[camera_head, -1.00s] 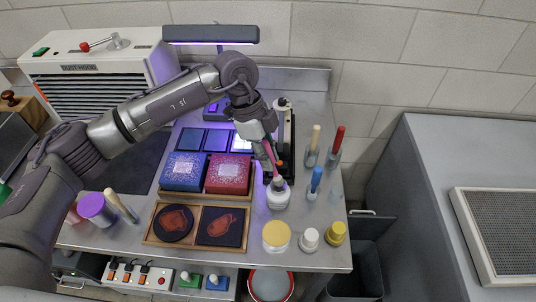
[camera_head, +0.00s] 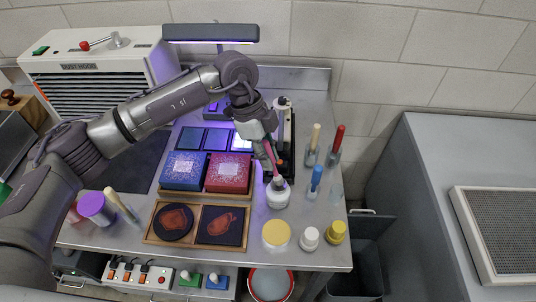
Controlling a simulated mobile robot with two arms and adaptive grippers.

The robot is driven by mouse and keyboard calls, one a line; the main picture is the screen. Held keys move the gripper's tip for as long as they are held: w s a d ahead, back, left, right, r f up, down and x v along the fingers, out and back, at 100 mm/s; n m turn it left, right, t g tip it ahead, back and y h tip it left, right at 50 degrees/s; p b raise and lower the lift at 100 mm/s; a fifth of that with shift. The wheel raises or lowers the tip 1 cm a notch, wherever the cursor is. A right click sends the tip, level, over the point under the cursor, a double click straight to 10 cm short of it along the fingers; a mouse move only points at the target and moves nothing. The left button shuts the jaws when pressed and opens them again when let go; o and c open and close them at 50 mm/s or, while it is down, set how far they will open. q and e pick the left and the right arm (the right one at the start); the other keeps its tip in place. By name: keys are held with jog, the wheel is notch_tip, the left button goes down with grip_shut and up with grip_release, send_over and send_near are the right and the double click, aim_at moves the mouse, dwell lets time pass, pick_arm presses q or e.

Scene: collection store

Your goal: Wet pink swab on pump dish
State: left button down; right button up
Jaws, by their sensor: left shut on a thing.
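My left gripper (camera_head: 270,151) is shut on the pink swab (camera_head: 273,164), whose shaft points down toward the bench. My right gripper is not in view.
A blue box (camera_head: 183,172) and a red box (camera_head: 229,174) stand left of the gripper. A wooden tray (camera_head: 197,243) lies in front of them. Brushes in holders, including a blue one (camera_head: 315,181), stand at right. A lamp (camera_head: 211,34) overhangs the back.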

aim_at(268, 145)
pick_arm(q)
jog(key=shift+r+p, duration=2.5)
jog(key=shift+r, duration=1)
